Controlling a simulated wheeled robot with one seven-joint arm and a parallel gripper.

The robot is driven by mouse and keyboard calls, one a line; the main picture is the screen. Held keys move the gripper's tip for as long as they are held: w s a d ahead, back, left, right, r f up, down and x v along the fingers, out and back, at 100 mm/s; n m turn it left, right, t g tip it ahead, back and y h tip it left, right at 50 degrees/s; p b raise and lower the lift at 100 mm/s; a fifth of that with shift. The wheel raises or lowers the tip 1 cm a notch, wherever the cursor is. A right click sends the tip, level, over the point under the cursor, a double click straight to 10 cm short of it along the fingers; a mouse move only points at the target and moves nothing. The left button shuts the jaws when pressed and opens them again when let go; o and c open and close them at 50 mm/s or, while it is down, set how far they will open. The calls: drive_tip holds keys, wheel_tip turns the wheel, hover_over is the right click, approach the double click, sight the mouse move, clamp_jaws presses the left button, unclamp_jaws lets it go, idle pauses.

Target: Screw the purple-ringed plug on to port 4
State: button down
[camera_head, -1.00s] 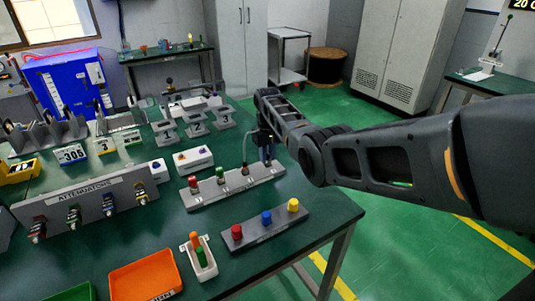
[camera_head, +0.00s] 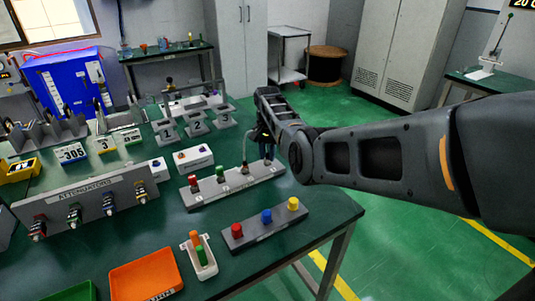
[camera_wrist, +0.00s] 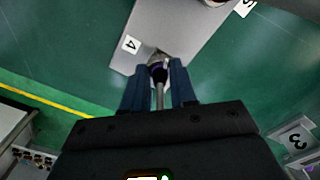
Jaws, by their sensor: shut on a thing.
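My gripper (camera_wrist: 158,82) is shut on the purple-ringed plug (camera_wrist: 157,67), with its blue fingers on either side of the metal body. A cable or stem runs back from the plug between the fingers. The plug's front end is at the end of the grey port strip (camera_wrist: 185,25), beside the label 4 (camera_wrist: 130,44). I cannot tell how far it is on the port, as the plug covers it. In the head view my gripper (camera_head: 266,148) points down at the right end of the port strip (camera_head: 215,197); the plug is mostly hidden there.
Red (camera_head: 194,184) and green (camera_head: 220,173) caps stand at the strip's left end, and a cabled plug (camera_head: 245,166) stands nearer my gripper. A rack with red, blue and yellow caps (camera_head: 262,234) lies in front. Numbered stands (camera_head: 195,127) are behind. The table's right edge is close.

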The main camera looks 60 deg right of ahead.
drive_tip(key=shift+m, duration=0.3)
idle(0.4)
drive_tip(key=c, duration=0.9)
unclamp_jaws()
drive_tip(key=shift+r, duration=3.95)
